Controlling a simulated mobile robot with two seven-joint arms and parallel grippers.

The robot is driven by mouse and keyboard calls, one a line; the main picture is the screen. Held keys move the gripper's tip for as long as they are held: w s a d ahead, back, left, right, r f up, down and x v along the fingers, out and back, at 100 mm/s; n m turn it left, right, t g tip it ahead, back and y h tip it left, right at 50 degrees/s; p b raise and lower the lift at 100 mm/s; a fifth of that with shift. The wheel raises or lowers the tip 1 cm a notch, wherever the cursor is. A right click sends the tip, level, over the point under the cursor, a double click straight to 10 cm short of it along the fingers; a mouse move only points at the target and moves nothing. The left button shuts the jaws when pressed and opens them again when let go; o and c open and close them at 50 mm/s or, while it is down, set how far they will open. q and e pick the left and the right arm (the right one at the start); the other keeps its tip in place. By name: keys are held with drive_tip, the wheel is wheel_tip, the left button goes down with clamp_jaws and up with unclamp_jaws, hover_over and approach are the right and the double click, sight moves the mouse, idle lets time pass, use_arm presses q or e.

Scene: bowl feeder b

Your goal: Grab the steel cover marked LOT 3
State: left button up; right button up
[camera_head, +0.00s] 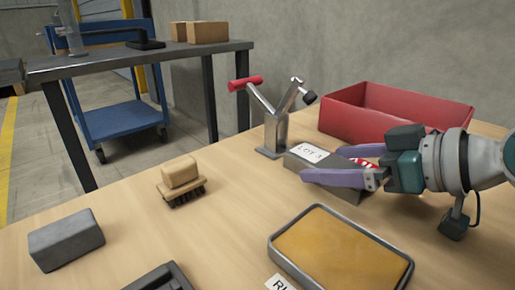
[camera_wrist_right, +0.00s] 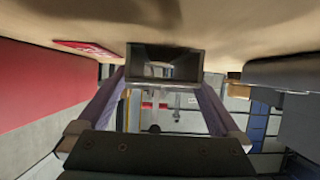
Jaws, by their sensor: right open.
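The steel cover (camera_head: 295,162) is a grey block-like piece with a white LOT 3 label on top, lying on the wooden table beside the clamp's base. In the right wrist view its dark hollow end (camera_wrist_right: 165,62) faces the camera. My right gripper (camera_head: 322,163) is open, with its purple fingers reaching in from the right at the cover. The near finger hides part of the cover's side. In the wrist view the fingers (camera_wrist_right: 160,85) stand on either side of the cover's end; contact cannot be told. My left gripper is not in view.
A toggle clamp (camera_head: 276,132) with a red handle stands behind the cover, and a red bin (camera_head: 345,115) at back right. A tray (camera_head: 272,249) lies in front. A brush (camera_head: 181,178), a grey block (camera_head: 66,240) and a dark object (camera_head: 160,279) lie leftward.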

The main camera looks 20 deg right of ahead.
clamp_jaws()
idle(0.8)
